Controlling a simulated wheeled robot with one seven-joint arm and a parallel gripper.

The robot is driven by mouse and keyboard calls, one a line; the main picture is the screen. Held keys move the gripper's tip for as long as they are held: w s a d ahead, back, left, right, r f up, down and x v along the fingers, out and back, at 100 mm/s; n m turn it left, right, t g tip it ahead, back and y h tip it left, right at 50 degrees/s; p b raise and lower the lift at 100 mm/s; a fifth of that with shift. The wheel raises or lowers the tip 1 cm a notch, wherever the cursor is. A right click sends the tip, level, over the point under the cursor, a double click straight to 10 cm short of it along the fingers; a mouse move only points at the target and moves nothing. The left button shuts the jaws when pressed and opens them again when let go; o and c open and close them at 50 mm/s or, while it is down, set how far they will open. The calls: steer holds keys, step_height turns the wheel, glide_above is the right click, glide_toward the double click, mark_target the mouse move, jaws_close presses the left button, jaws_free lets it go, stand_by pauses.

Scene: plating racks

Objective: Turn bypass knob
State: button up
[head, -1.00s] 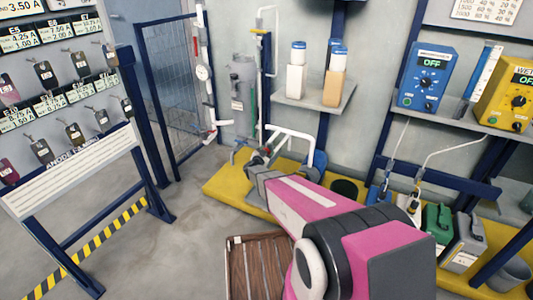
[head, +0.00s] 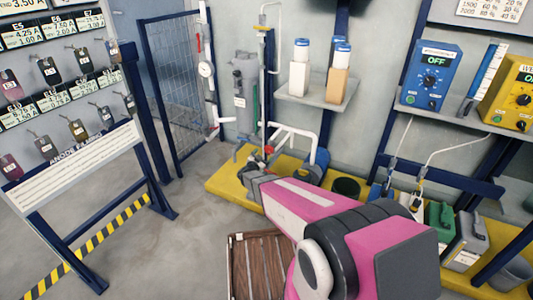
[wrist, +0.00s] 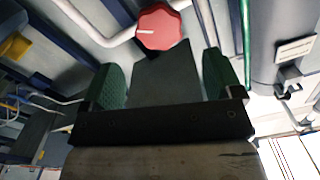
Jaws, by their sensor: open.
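A red lobed knob (wrist: 158,27) sits on the white pipe in the wrist view, at the top, just beyond and between my fingertips. It also shows small in the head view (head: 268,149), on the pipework above the yellow base. My gripper (wrist: 162,72) is open, with a green-padded finger at each side and nothing between them. In the head view my gripper (head: 250,176) is low and to the left of the knob, apart from it as far as I can tell. No label on the knob is readable.
A grey cylinder (head: 244,92) stands behind the pipes, and a shelf with bottles (head: 299,78) is to the right. A blue control box (head: 430,75) sits farther right.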

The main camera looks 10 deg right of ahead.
mark_target(268, 151)
steer(key=shift+v, duration=1.6)
steer(key=w+d+n, duration=0.2)
steer(key=w, duration=0.1)
steer(key=w+d+n, duration=0.2)
steer(key=w, duration=0.1)
steer(key=w+d+f+n, duration=0.1)
steer(key=w+d+n, duration=0.1)
steer(key=shift+w+d+f, duration=0.1)
steer(key=shift+w+d, duration=0.05)
steer(key=shift+w, duration=0.25)
steer(key=c, duration=0.9)
